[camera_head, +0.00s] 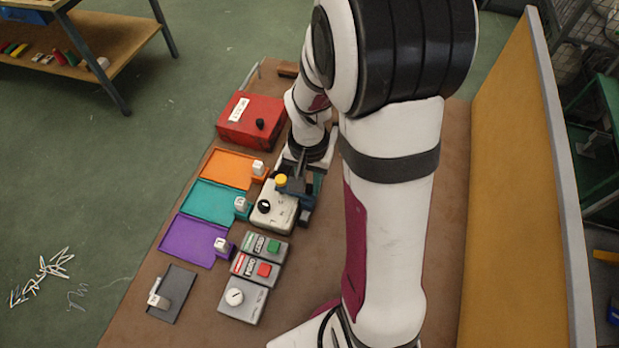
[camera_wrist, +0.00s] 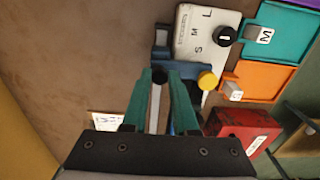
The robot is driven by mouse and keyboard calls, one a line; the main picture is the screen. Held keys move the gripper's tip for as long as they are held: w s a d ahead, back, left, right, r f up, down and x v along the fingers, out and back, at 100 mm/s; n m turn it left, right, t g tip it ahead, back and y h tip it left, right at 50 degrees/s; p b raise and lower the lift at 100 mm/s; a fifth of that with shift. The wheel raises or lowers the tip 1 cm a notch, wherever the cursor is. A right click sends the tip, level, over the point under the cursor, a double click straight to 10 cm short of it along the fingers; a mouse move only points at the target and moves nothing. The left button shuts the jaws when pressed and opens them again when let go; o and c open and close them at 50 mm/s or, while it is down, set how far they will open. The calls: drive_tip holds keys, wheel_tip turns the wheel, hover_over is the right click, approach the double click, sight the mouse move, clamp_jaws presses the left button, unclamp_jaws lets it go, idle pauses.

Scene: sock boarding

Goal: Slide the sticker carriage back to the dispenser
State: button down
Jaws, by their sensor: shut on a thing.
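The grey box (camera_wrist: 212,40) marked S, M and L, with a black dial (camera_wrist: 228,35), appears to be the dispenser; it also shows in the head view (camera_head: 283,211). A dark blue mechanism with a yellow knob (camera_wrist: 207,80) adjoins it; the knob also shows in the head view (camera_head: 281,181). My gripper (camera_wrist: 160,78) has green fingers that converge on a small black knob, which I take to be the sticker carriage's handle. A pale rail (camera_wrist: 155,110) runs between the fingers. The carriage body is mostly hidden by the fingers.
A red box (camera_head: 250,121) stands behind the trays. Orange (camera_head: 228,168), teal (camera_head: 212,203) and purple (camera_head: 190,242) trays lie to the left. Button boxes (camera_head: 262,246) and a dial box (camera_head: 243,302) sit in front. A yellow panel (camera_head: 515,190) stands at right.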

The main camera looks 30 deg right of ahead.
drive_tip(key=c, duration=0.7)
unclamp_jaws()
drive_tip(key=shift+s+a, duration=0.1)
